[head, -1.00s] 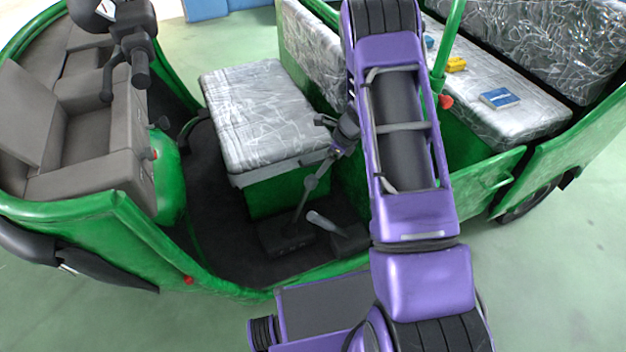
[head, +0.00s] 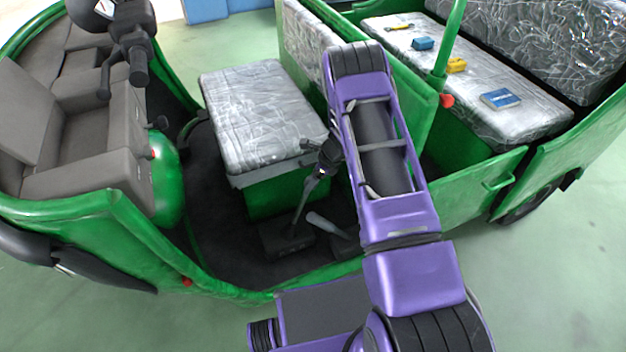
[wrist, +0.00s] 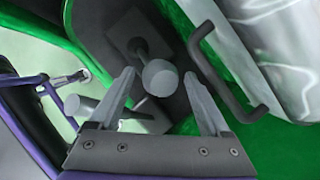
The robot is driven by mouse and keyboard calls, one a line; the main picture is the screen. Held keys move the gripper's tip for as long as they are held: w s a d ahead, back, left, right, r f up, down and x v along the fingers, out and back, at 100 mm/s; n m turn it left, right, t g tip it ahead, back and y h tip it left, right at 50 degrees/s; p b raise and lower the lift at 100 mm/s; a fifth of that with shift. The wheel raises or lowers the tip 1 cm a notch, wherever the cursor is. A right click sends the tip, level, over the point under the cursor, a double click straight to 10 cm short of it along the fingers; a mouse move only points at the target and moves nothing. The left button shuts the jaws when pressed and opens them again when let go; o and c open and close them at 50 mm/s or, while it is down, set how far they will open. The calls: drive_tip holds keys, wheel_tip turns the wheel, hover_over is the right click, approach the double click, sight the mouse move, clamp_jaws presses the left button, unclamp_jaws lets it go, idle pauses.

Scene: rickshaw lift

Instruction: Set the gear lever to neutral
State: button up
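The gear lever is a thin stalk (head: 302,208) rising from a dark base on the cab floor in front of the seat. Its round grey knob (wrist: 160,77) shows in the wrist view, with its base plate behind it. My gripper (wrist: 159,88) is open, with one finger on each side of the knob in that view. I see gaps between the knob and both fingers, and cannot tell the depth between them. In the head view my gripper (head: 318,176) is at the lever's top and hides the knob.
A second lever with a light grey handle (head: 324,222) stands just right of the gear lever; its handle also shows in the wrist view (wrist: 82,106). The padded seat (head: 262,115) and a dark handle bar (wrist: 228,85) are close by. The green body panel (head: 405,100) is behind my arm.

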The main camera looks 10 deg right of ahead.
clamp_jaws()
drive_tip(key=s+a+r+h+p, duration=0.1)
drive_tip(key=a+p, duration=0.4)
drive_tip(key=a, duration=0.5)
drive_tip(key=s+h, duration=0.1)
drive_tip(key=h, duration=0.1)
drive_tip(key=shift+a+r+n+t+h, duration=0.3)
drive_tip(key=shift+a+r+t+h, duration=0.05)
drive_tip(key=shift+t+h, duration=0.05)
drive_tip(key=shift+s+d, duration=0.1)
drive_tip(key=shift+o, duration=1)
unclamp_jaws()
drive_tip(key=shift+r, duration=0.1)
drive_tip(key=v, duration=1.7)
drive_tip(key=shift+r+p, duration=0.2)
drive_tip(key=shift+p, duration=0.25)
